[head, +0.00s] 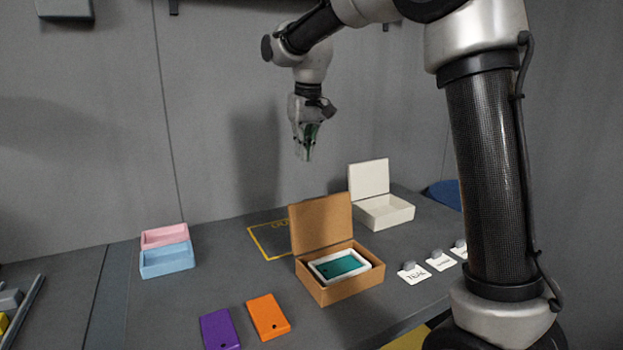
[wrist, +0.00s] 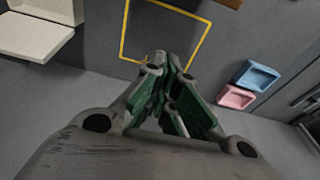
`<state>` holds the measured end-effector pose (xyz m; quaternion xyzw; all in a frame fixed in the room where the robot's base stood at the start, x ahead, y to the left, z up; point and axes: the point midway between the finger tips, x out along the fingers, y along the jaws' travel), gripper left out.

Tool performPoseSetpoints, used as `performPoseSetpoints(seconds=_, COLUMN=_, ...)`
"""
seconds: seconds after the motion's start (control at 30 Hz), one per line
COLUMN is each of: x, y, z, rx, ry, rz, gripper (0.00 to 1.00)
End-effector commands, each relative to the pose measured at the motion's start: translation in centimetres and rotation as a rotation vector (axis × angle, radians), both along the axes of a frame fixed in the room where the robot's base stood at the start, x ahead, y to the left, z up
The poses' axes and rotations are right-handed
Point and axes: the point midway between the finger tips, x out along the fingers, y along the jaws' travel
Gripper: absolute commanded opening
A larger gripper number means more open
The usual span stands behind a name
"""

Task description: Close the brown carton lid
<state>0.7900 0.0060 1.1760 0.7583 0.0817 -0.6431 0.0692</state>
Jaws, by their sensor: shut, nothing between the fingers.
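The brown carton (head: 341,289) stands open on the table, right of the middle in the head view. Its lid (head: 321,223) stands upright along the back edge. Inside the carton lies a white tray (head: 323,270) with a teal piece (head: 341,265) in it. My gripper (head: 305,158) hangs in the air above and behind the carton, pointing down and touching nothing. In the wrist view my gripper (wrist: 170,108) shows its fingers together and empty. Only a small brown edge, perhaps of the lid, shows at the top of the wrist view.
A white open box (head: 386,214) stands behind the carton to the right. Pink (head: 164,236) and blue (head: 167,260) trays sit at left. Purple (head: 220,329) and orange (head: 268,317) pieces lie in front. A yellow outline (head: 262,247) and labelled cards (head: 413,274) flank the carton.

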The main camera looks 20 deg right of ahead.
Motion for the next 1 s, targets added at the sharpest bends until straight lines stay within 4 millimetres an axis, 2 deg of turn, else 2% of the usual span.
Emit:
performPoseSetpoints(seconds=0.17, x=0.2, y=0.0, z=-1.9, rx=0.0, ry=0.005, rz=-0.004, gripper=0.0)
performPoseSetpoints(seconds=0.57, x=1.5, y=0.3, z=-10.2, rx=0.0, ry=0.005, rz=-0.004, gripper=0.0)
performPoseSetpoints(seconds=0.7, x=-0.8, y=-0.2, z=-9.3, rx=0.001, ry=0.0, rz=-0.004, gripper=0.0)
performPoseSetpoints(seconds=0.8, x=-1.8, y=-0.4, z=-9.1, rx=0.0, ry=0.001, rz=-0.004, gripper=0.0)
performPoseSetpoints(seconds=1.0, x=-2.4, y=-0.5, z=-9.1, rx=0.0, ry=0.002, rz=-0.004, gripper=0.0)
